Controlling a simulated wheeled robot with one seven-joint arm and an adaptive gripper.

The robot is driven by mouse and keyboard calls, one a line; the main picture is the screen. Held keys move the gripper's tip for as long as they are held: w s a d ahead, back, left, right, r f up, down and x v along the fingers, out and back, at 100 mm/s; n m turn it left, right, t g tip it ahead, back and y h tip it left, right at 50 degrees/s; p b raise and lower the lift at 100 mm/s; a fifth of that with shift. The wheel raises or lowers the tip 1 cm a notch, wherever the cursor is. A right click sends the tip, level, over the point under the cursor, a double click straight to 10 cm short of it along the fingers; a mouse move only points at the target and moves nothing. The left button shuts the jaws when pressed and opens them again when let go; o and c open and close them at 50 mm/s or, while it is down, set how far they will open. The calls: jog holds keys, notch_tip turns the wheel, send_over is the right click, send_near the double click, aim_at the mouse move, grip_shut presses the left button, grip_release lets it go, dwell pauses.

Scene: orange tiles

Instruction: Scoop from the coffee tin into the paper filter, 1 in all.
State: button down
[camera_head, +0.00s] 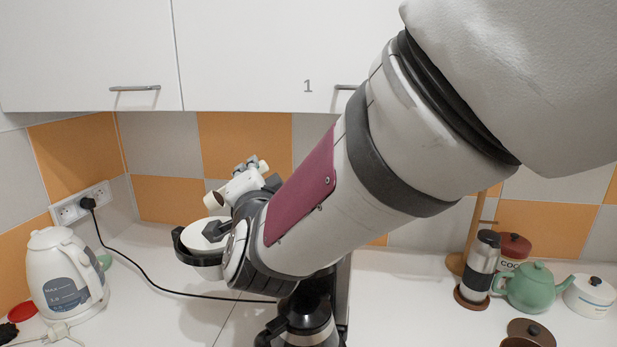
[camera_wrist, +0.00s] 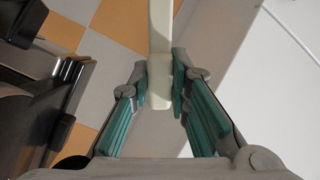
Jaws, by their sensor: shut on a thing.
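My gripper (camera_wrist: 161,80) is shut on a long cream handle (camera_wrist: 160,28) in the wrist view. The handle runs up out of that picture, so the scoop's bowl and any load are out of sight there. In the head view my arm covers most of the wrist area, and I cannot make out the fingers. A white paper filter (camera_head: 200,238) shows left of my wrist, in a dark round holder (camera_head: 186,252). My wrist hides its right side and its contents.
A black-lidded jug (camera_head: 308,324) stands below my forearm. A white kettle (camera_head: 68,280) and its cord are at left.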

jog(key=shift+w+d+f+m+b, duration=0.1)
jog(key=shift+d+f+m+b, duration=0.25)
jog(key=shift+m+b, duration=0.4)
jog(key=shift+w+d+f+m+b, duration=0.1)
jog(key=shift+f+m+b, duration=0.3)
jog(key=shift+m+b, duration=0.35)
